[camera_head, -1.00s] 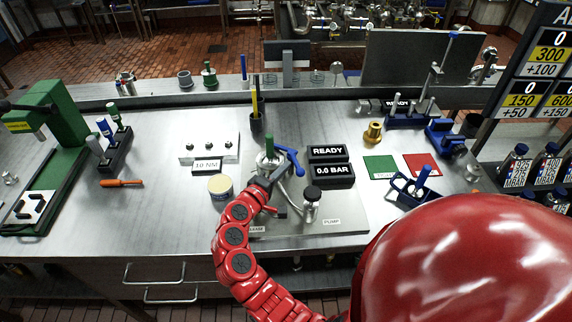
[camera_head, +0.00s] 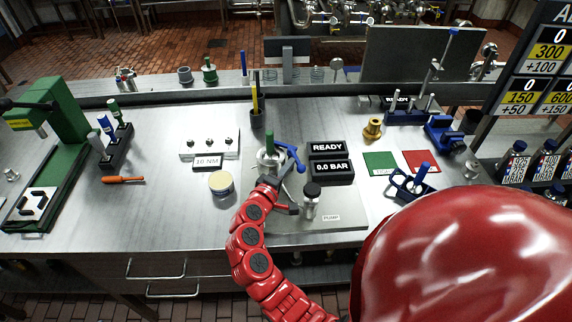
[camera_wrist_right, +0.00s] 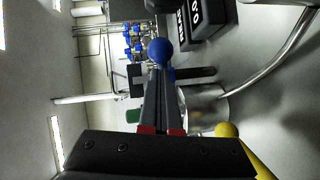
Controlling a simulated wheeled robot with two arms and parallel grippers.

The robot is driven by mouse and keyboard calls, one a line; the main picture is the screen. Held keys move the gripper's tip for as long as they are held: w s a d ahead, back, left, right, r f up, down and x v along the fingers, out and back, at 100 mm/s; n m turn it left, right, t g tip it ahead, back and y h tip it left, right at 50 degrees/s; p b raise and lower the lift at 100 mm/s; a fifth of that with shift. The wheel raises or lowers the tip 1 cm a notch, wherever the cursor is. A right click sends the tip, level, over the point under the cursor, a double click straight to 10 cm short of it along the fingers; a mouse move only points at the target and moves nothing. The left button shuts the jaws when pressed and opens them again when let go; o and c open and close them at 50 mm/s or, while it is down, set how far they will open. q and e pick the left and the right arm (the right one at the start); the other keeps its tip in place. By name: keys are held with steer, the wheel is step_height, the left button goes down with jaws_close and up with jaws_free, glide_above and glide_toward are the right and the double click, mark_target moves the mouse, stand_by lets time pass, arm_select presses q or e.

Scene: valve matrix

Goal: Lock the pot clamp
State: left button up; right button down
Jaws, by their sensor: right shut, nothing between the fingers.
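The pot (camera_head: 268,157) stands on the grey plate of the bench, with green on its top. The blue clamp lever (camera_head: 291,153) angles around its right side, ending lower right. My right gripper (camera_head: 272,178) is shut and empty, close in front of the pot and below the lever. In the right wrist view my shut fingers (camera_wrist_right: 163,95) point at a blue ball (camera_wrist_right: 160,51), which looks like the lever's end. Whether they touch cannot be told. A grey curved hose passes beside the pot. My left gripper is not in view.
The READY display (camera_head: 327,148) and the 0.0 BAR display (camera_head: 332,168) stand right of the pot. A black-capped pump fitting (camera_head: 311,199) stands close to my right arm. A cream-topped jar (camera_head: 221,183) is at left. A yellow ball (camera_wrist_right: 227,130) shows in the wrist view.

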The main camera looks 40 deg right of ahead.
mark_target(299, 170)
steer(key=shift+s+d, duration=0.1)
steer(key=shift+s+d+n+t+y+p, duration=0.25)
steer(key=shift+d+n+t+y+p, duration=0.15)
steer(key=shift+n+t, duration=0.15)
steer(key=shift+s+d+n+t+y+p, duration=0.3)
steer(key=shift+n+t+p, duration=0.15)
steer(key=shift+t, duration=0.2)
steer(key=shift+s+d, duration=0.1)
steer(key=shift+d, duration=0.15)
steer(key=shift+s+d+b, duration=0.2)
steer(key=shift+d+b, duration=0.25)
steer(key=shift+d, duration=0.15)
